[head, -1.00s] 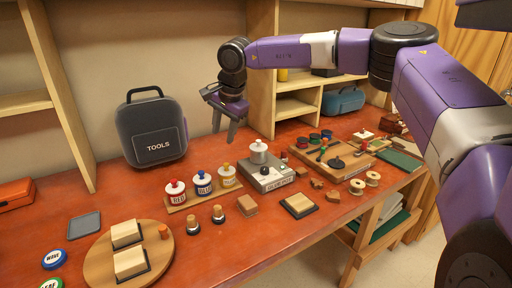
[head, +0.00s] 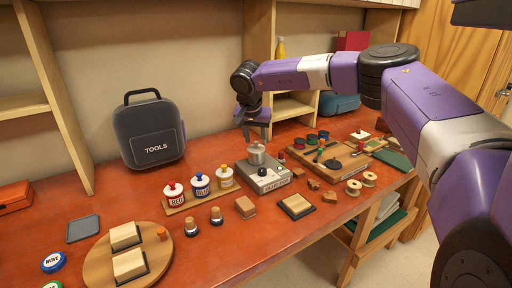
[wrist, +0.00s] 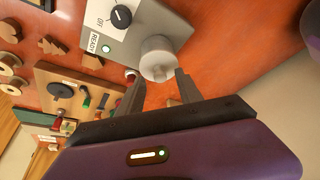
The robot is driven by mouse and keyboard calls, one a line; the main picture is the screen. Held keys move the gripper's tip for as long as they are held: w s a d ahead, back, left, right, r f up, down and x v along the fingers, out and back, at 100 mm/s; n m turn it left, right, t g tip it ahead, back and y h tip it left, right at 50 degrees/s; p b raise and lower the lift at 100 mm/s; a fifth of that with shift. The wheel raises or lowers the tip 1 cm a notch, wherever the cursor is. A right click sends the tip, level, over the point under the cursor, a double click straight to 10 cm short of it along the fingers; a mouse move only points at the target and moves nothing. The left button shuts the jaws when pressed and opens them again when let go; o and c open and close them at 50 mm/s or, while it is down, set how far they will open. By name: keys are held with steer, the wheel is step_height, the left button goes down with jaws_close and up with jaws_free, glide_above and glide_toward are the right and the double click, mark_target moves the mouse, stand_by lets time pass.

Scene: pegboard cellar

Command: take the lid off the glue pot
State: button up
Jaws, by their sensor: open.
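The glue pot (head: 257,158) is a small pale metal pot with a lid and knob on top, standing on a grey heater base (head: 264,177) marked "GLUE POT". In the wrist view the pot (wrist: 158,58) is seen from above, with the base (wrist: 130,25) beside it showing a dial and a lit "READY" light. My gripper (head: 257,136) is open, pointing down just above the pot. In the wrist view its two fingers (wrist: 160,88) are spread near the pot's near edge, with nothing held between them. Whether a finger touches the lid, I cannot tell.
Red, blue and yellow labelled pots (head: 201,184) stand on a strip left of the heater. A wooden board (head: 333,158) with small jars lies to the right. A black tool case (head: 150,133) stands behind left.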

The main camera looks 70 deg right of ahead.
steer(key=shift+d+f, duration=0.2)
steer(key=shift+f, duration=0.35)
jaws_close()
steer(key=shift+r, duration=0.15)
